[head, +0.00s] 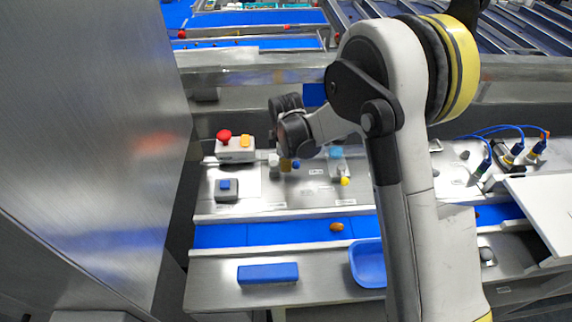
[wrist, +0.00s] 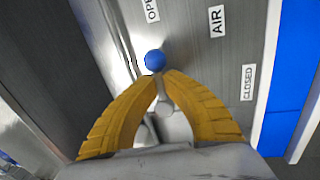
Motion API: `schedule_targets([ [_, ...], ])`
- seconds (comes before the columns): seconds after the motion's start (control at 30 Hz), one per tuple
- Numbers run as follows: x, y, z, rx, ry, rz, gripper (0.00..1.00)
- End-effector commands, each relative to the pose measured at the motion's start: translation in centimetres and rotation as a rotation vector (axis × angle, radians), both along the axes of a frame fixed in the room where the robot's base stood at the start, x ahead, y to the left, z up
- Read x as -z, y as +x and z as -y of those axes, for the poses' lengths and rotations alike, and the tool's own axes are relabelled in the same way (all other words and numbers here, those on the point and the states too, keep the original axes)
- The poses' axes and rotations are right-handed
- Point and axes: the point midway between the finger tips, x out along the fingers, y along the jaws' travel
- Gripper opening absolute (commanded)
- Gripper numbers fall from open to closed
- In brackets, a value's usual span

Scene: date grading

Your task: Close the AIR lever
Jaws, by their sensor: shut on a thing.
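The AIR lever has a blue ball knob (wrist: 155,60) on a pale stem, set in a grey metal panel. In the wrist view my gripper (wrist: 160,76) has its yellow fingertips closed around the lever just below the knob. The AIR label (wrist: 216,20) lies to the right of the knob. The OPEN label (wrist: 152,10) is above the knob, partly cut off, and the CLOSED label (wrist: 248,82) is to the lower right.
A red mushroom button (head: 224,136) and a blue button (head: 225,184) stand left of my gripper. A yellow knob (head: 345,181) is to its right. A tall metal wall (head: 90,130) bounds the left.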

Motion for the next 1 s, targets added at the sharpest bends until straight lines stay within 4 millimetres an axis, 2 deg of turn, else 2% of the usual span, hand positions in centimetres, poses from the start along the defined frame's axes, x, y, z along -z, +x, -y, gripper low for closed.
schedule_targets([
  [0.27, 0.6, -0.8, -0.1, 0.186, -0.002, -0.001, 0.00],
  [1.0, 0.4, -2.9, -1.7, 0.886, -0.001, -0.001, 0.00],
])
